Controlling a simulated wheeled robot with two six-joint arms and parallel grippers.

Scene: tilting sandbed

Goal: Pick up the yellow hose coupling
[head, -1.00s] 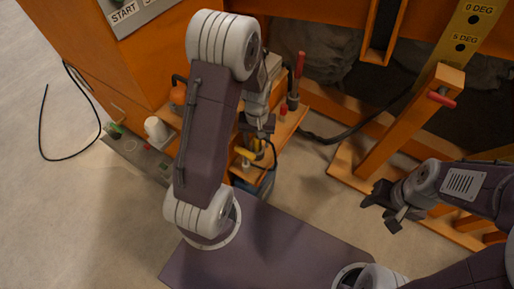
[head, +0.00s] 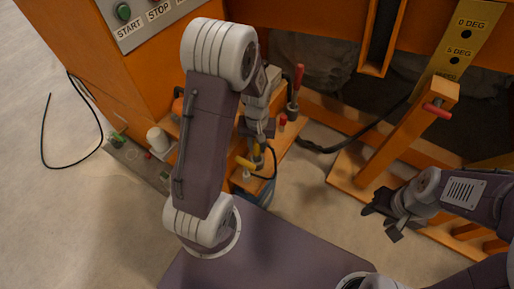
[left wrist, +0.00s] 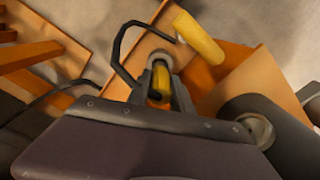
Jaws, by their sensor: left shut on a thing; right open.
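The yellow hose coupling (left wrist: 161,78) is between the fingers of my left gripper (left wrist: 162,92) in the left wrist view, with a grey ring around its far end. A black hose curves away to its left. In the head view my left gripper (head: 257,138) points down over a small orange shelf, and the coupling (head: 257,153) shows just below its fingers. The gripper is shut on it. I cannot tell whether the coupling is clear of the shelf. My right gripper (head: 386,214) is open and empty at the right, away from the shelf.
A second yellow cylinder (left wrist: 199,38) lies close beside the coupling. A red-handled tool (head: 296,85) stands behind the left gripper. A white cylinder (head: 158,139) is to its left. An orange post with a red pin (head: 436,109) stands near the right gripper. Open floor lies between.

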